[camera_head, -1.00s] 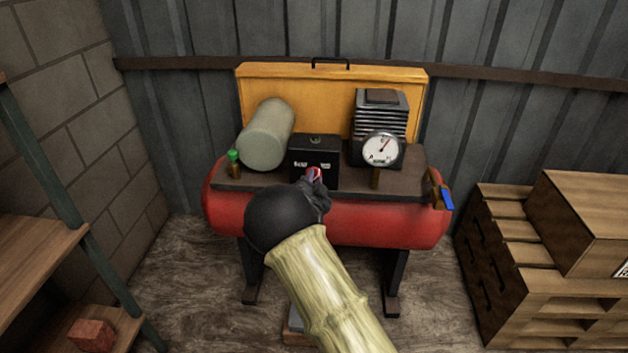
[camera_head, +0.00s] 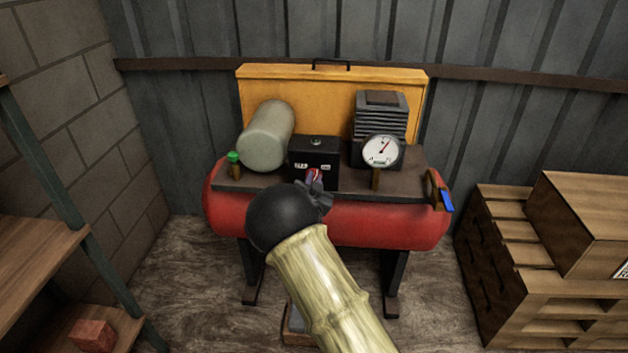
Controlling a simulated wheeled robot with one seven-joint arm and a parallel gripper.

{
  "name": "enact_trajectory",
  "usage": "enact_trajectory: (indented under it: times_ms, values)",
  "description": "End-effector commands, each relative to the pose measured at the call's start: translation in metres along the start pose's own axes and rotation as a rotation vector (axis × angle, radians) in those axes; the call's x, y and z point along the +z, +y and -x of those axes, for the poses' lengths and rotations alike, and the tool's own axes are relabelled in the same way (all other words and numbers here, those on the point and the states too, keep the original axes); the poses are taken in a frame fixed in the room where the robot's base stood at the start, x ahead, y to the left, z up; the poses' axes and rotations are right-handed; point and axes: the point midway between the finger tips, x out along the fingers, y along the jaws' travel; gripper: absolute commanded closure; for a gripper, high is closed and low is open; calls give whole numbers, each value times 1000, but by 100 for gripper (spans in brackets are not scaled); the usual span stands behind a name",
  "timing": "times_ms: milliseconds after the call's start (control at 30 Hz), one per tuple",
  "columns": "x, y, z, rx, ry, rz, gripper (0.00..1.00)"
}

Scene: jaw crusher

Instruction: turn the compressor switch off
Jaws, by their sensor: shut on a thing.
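The compressor has a red tank (camera_head: 375,222) and a black switch box (camera_head: 318,150) on its top deck. The box has a small round lamp (camera_head: 316,141) on top, now pale and dim, and small white labels on its front. A red switch lever (camera_head: 314,174) shows low on the front of the box. My gripper (camera_head: 317,183) is shut on this lever. My arm's dark wrist and the fingers hide the lower part of the lever and part of the tank.
A round gauge (camera_head: 381,151), a grey cylinder (camera_head: 267,136) and a green-capped valve (camera_head: 234,160) stand near the box. A blue-handled valve (camera_head: 446,200) is at the tank's right end. Wooden crates (camera_head: 560,290) stand right, a shelf (camera_head: 40,255) left.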

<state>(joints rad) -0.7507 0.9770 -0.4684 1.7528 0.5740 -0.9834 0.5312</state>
Motion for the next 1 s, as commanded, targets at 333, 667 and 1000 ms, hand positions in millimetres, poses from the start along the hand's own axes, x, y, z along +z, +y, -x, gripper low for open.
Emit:
enact_trajectory:
  times_ms: [333, 667, 1000]
  values:
    - [0, -1, 0, 3, -3, 328, 100]
    - [1, -3, 0, 1, -4, 643, 100]
    - [3, -4, 1, 1, -5, 960, 100]
